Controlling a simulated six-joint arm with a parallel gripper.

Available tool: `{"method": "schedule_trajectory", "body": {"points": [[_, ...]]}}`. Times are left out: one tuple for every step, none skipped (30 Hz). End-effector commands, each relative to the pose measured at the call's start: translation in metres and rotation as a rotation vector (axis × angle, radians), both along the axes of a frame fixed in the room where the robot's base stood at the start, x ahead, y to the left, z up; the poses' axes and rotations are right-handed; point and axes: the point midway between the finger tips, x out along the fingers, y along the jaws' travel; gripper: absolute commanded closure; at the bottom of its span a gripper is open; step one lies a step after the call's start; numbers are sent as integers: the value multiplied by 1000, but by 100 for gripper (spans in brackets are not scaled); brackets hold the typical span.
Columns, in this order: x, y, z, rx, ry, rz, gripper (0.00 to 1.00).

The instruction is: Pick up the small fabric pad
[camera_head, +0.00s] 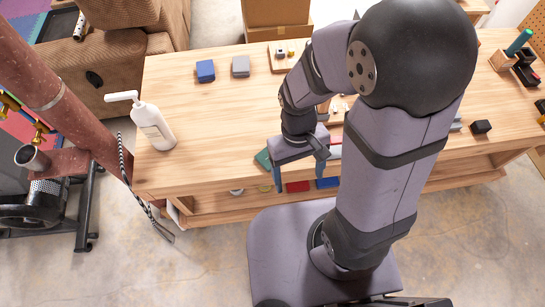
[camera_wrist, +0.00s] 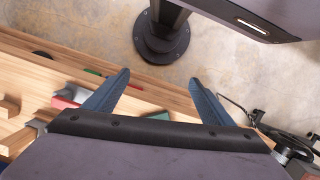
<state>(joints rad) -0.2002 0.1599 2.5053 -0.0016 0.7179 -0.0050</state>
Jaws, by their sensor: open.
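Two small block-like pieces lie at the back of the wooden table in the head view: a blue one (camera_head: 205,71) and a grey one (camera_head: 240,66). A dark green flat piece (camera_head: 263,158) lies at the front edge, partly hidden beside my gripper. I cannot tell for sure which of these is the fabric pad. My gripper (camera_head: 300,184) hangs at the table's front edge, fingers apart and empty, well away from the blue and grey pieces. In the wrist view its spread fingers (camera_wrist: 160,78) have floor and table edge behind them.
A white pump bottle (camera_head: 153,127) stands at the table's left end. A wooden tray (camera_head: 280,68) with small items sits at the back. Red (camera_head: 297,186) and blue (camera_head: 327,182) items show low at the front. The table's left middle is clear. A red post (camera_head: 65,95) stands left.

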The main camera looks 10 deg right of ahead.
Motion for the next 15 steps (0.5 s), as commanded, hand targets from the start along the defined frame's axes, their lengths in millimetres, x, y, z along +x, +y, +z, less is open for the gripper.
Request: {"method": "schedule_trajectory", "body": {"points": [[0,6,-19,-7,33,29,23],[1,9,-26,-10,44,42,23],[4,13,-35,-12,53,57,23],[7,16,-41,-16,59,66,23],[10,19,-48,-20,60,64,23],[16,24,-56,-27,57,50,23],[21,27,-63,-34,53,32,23],[27,31,-69,-41,46,5,23],[37,36,-76,-52,26,-50,23],[44,38,-78,-59,10,-93,23],[51,41,-81,-65,-6,-137,23],[61,44,-82,-70,-30,-199,23],[68,46,-82,-74,-48,-245,23],[75,49,-83,-75,-68,-293,23],[86,52,-82,-75,-96,-357,23]]}}
